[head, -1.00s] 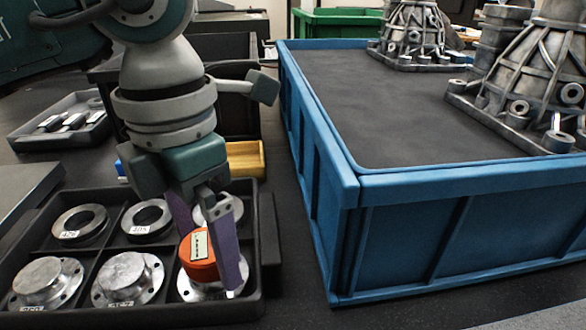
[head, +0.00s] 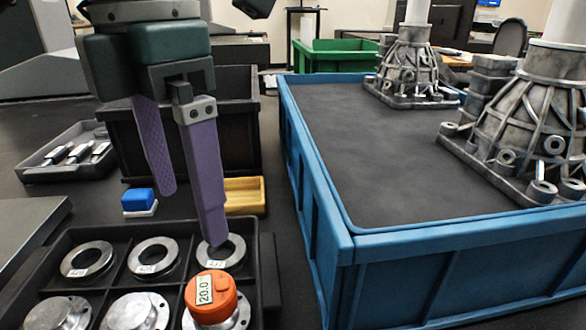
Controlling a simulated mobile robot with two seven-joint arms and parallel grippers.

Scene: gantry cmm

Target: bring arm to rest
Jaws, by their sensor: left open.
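My left gripper (head: 192,215) hangs open and empty above the black compartment tray, its two purple fingers apart. One fingertip shows in front of the back-right ring. An orange cylinder (head: 211,294) with a label reading 20.0 sits on the front-right metal flange, below and apart from the fingers. The rest of the left arm is mostly out of view above. My right gripper is not in view.
The black tray (head: 268,262) holds metal rings and flanges in its compartments. A blue-walled crate (head: 340,215) with grey castings stands at the right. A yellow bin (head: 245,195), a blue-and-white block (head: 139,201) and a grey tray (head: 40,172) lie behind the black tray.

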